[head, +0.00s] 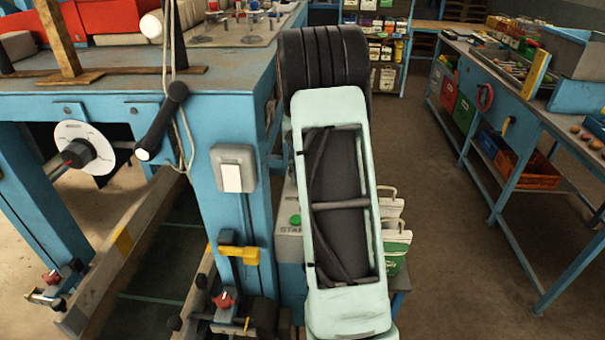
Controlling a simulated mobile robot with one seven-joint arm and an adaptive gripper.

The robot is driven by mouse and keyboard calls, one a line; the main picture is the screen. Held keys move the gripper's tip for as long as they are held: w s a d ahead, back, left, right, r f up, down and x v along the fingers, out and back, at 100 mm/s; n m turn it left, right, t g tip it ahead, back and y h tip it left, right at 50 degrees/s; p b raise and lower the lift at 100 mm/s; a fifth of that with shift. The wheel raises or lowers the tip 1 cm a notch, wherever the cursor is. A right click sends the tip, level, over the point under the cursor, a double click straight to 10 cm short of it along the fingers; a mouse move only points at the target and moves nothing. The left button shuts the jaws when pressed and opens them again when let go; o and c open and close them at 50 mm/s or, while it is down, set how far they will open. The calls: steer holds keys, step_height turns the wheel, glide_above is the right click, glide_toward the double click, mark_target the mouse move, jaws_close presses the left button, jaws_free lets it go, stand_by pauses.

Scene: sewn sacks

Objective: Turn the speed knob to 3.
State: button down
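A white round dial (96,154) is under the tabletop at the left. A dark knob with a reddish end (75,153) sticks out from its middle, partly covering the face. The dial has small marks near its edge, too small to read, so I cannot tell which number the knob is set to, nor read a label naming it as the speed knob. My gripper does not show; only a pale green link of my arm and a dark ribbed joint stand in the middle, to the right of the dial and well apart from it.
A blue workbench (215,119) fills the left. A black lever handle (163,120) hangs between the dial and my arm. A white switch (232,168) and a yellow lever (239,252) are on the bench leg. A green button (295,220) is beside my arm.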

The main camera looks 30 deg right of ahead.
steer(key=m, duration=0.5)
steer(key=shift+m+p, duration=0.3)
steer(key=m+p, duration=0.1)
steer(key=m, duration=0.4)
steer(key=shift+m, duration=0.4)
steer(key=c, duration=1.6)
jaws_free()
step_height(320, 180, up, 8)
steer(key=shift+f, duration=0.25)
